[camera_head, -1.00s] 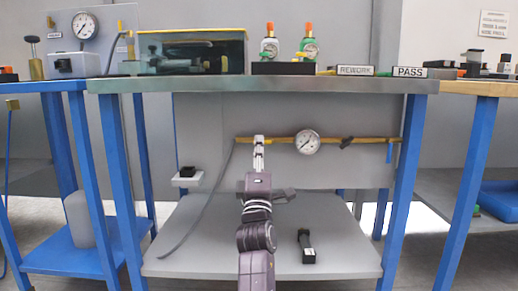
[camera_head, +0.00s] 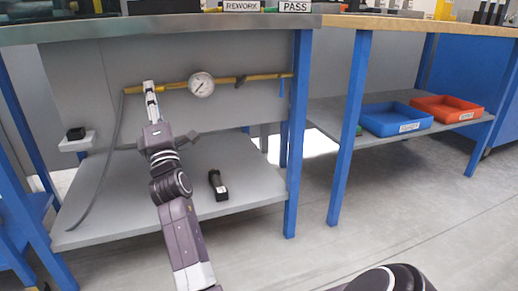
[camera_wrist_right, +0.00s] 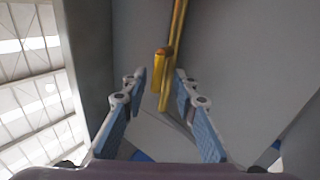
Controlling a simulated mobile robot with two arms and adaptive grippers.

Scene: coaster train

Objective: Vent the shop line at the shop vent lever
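My right gripper (camera_head: 150,88) is raised under the bench top, at the left part of a yellow pipe (camera_head: 174,86) along the back panel. In the right wrist view its two blue-padded fingers (camera_wrist_right: 160,88) are spread open. A short yellow bar (camera_wrist_right: 160,69) shows between and beyond the fingertips, with a gap on both sides; the yellow pipe (camera_wrist_right: 178,22) runs behind it. I cannot tell for sure whether this bar is the shop vent lever. A dark handle (camera_head: 240,80) and a blue handle (camera_head: 281,88) sit farther right on the pipe. My left gripper is out of view.
A round gauge (camera_head: 201,84) is on the pipe, right of the gripper. A grey hose (camera_head: 107,165) hangs from the pipe's left end. A black object (camera_head: 218,185) lies on the lower shelf (camera_head: 245,192). Blue (camera_head: 398,119) and red (camera_head: 446,108) trays stand on the right shelf.

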